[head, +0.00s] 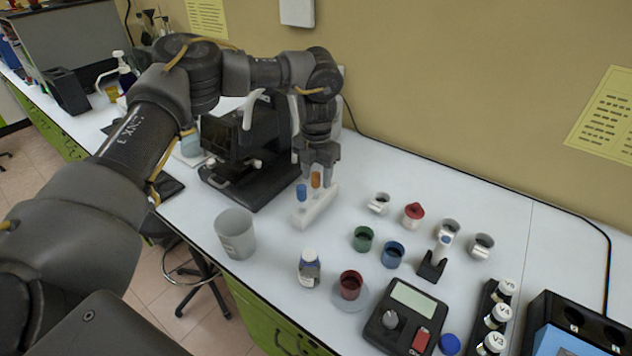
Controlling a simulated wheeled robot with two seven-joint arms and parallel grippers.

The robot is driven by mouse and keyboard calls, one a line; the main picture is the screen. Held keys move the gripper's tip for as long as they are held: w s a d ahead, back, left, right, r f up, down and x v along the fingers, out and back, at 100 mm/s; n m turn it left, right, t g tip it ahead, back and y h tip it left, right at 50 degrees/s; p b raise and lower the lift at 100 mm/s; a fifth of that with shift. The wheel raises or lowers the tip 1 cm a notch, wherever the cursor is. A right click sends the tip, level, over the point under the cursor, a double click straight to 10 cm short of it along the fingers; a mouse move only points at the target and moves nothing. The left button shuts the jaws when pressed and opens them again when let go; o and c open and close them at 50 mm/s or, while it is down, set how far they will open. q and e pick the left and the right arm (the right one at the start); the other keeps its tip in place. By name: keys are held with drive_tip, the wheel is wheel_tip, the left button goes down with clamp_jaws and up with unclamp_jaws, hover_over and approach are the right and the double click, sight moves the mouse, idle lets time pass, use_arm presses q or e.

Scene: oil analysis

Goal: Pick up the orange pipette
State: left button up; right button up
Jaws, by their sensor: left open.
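The orange pipette (316,180) stands upright in a small white rack (316,208) on the white bench. A blue pipette (301,192) stands beside it in the same rack, to its left. My left gripper (318,172) points down over the rack, with its fingers at the orange pipette's top. It is open, and the orange top shows between or just in front of the fingers; I cannot tell whether they touch it. The lower part of the pipette is hidden in the rack. My right gripper is not in view.
A black microscope-like instrument (240,155) stands close left of the rack. A grey beaker (236,236) and a small bottle (309,268) stand in front. Green (363,239) and blue (392,255) cups stand to the right, with a scale (404,316) nearer.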

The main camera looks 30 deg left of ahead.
sight(316, 182)
use_arm(q)
wheel_tip(316, 182, down, 3)
drive_tip(key=shift+a+f+p, duration=0.1)
drive_tip(key=shift+a+p, duration=0.05)
drive_tip(key=shift+p, duration=0.15)
drive_tip(key=shift+c, duration=0.2)
drive_tip(key=c, duration=0.6)
